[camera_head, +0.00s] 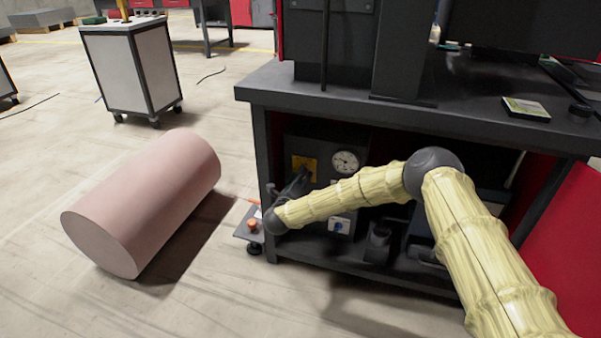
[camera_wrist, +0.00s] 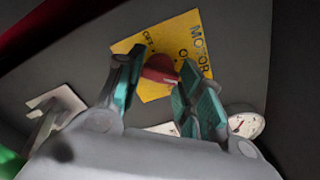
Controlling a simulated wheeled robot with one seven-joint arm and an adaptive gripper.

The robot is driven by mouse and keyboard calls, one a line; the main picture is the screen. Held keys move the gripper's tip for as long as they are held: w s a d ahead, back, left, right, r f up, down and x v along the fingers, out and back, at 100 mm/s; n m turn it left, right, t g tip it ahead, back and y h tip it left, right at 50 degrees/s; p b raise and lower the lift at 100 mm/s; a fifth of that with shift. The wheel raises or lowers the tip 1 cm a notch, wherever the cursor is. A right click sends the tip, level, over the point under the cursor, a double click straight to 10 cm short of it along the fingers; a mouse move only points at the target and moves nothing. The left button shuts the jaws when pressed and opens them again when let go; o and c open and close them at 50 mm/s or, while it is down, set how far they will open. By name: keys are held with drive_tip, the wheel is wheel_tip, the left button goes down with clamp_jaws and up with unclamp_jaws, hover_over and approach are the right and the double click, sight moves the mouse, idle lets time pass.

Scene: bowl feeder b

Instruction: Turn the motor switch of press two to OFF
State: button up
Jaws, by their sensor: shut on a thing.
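The motor switch is a red knob (camera_wrist: 160,68) on a yellow plate (camera_wrist: 190,35) marked MOTOR, on a dark panel. In the wrist view my gripper (camera_wrist: 158,75) has its two teal-padded fingers on either side of the red knob, shut on it. The plate's lettering is partly hidden by the fingers, and I cannot read the knob's position for sure. In the head view the yellow plate (camera_head: 305,166) shows on a grey box (camera_head: 330,150) inside the bench, and my gripper (camera_head: 304,178) is in front of it, dark and small.
A round gauge (camera_head: 345,161) is right of the yellow plate. The bench top (camera_head: 460,120) hangs over the box. A small shelf with an orange button (camera_head: 252,225) sticks out by the bench's left leg. A pink cylinder (camera_head: 145,200) lies on the floor at left.

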drive_tip(key=n+p, duration=0.9)
drive_tip(key=n, duration=1.6)
drive_tip(key=shift+s+f+n+p, duration=0.1)
drive_tip(key=shift+n+p, duration=0.2)
idle(0.4)
drive_tip(key=o, duration=1)
